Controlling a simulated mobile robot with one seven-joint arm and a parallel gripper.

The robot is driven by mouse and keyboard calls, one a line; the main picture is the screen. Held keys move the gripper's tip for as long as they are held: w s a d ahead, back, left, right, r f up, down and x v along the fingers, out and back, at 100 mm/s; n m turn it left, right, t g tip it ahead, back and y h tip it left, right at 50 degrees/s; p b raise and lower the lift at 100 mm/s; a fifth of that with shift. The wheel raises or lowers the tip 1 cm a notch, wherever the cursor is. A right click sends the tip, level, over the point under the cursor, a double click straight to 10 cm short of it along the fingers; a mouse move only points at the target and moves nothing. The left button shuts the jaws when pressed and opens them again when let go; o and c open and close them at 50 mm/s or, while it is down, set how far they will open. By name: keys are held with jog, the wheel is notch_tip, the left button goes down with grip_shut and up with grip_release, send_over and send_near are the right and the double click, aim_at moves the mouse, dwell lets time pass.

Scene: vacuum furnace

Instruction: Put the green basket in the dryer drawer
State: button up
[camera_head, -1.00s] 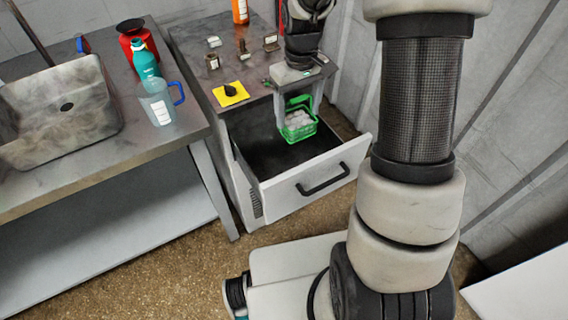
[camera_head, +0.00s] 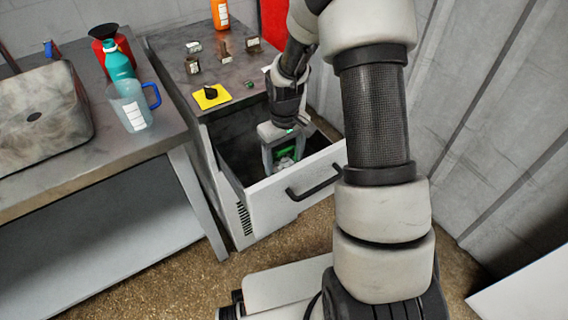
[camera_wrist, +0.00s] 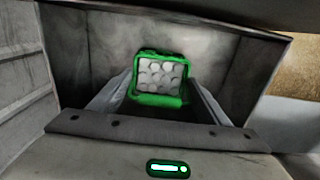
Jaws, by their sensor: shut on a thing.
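The green basket (camera_head: 285,158) is down inside the open dryer drawer (camera_head: 262,192), partly hidden by the drawer's front and my gripper. In the wrist view the basket (camera_wrist: 160,99) holds several round whitish pieces, with the drawer's grey walls (camera_wrist: 233,70) around it. My gripper (camera_head: 280,150) reaches down into the drawer and is shut on the basket; its two fingers (camera_wrist: 160,100) run to either side of the basket. I cannot tell whether the basket touches the drawer floor.
The cabinet top (camera_head: 180,72) above the drawer carries a yellow pad with a black knob (camera_head: 211,95), several small blocks and an orange bottle (camera_head: 220,14). A table at left holds a metal sink (camera_head: 45,112), a clear jug (camera_head: 133,105), a teal bottle (camera_head: 118,62) and a red container.

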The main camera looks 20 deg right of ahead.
jog(key=shift+f, duration=0.65)
jog(key=shift+f, duration=0.15)
jog(key=o, duration=1.5)
